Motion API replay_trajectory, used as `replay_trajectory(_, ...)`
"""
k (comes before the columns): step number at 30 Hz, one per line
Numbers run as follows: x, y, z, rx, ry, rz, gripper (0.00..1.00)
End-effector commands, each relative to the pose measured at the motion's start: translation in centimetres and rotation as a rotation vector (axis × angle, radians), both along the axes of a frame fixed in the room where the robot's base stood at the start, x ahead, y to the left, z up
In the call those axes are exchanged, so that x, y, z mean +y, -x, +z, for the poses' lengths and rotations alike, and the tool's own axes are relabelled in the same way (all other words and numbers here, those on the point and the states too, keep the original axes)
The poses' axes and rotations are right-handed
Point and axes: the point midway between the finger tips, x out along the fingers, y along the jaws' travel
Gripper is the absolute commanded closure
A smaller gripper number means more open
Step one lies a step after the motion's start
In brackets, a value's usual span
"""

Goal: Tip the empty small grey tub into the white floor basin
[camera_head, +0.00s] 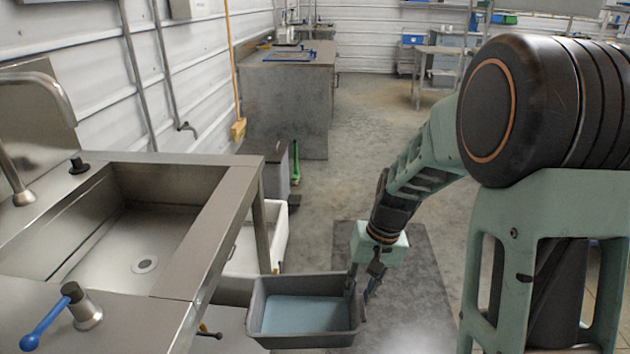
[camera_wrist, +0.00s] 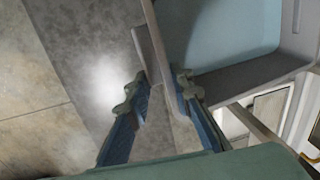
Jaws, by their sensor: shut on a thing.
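The small grey tub (camera_head: 260,315) is held up level in front of the steel sink unit. A flat pale blue surface shows inside it; I cannot tell whether this is its floor or liquid. My gripper (camera_head: 362,283) is at the tub's right end, shut on its wall. In the wrist view, the fingers of my gripper (camera_wrist: 163,92) stand on either side of the wall of the tub (camera_wrist: 240,76). The white floor basin (camera_head: 280,235) is on the floor beneath the sink unit, behind and left of the tub. The sink unit hides much of it.
The steel sink (camera_head: 225,205) with its blue-handled valve (camera_head: 75,300) fills the left side. A grey bin (camera_head: 270,165) and a steel counter (camera_head: 290,95) stand behind the basin. A dark mat (camera_head: 410,270) lies under my arm. The middle floor is clear.

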Motion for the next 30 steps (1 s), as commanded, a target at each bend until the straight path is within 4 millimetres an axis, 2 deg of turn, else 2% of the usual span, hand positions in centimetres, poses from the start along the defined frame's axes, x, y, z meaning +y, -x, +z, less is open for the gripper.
replay_trajectory(1,-0.7,-0.7,1.7,-0.008,-0.001,0.001,1.00)
replay_trajectory(3,-1.7,-1.1,3.6,-0.007,-0.001,0.004,1.00)
replay_trajectory(10,-4.1,-2.3,8.3,-0.004,-0.001,0.013,1.00)
replay_trajectory(20,-4.0,-2.2,8.0,0.001,-0.003,0.012,1.00)
replay_trajectory(21,-3.9,-2.1,9.3,0.001,-0.003,0.015,1.00)
replay_trajectory(30,-3.8,-1.9,12.7,0.001,-0.006,0.017,1.00)
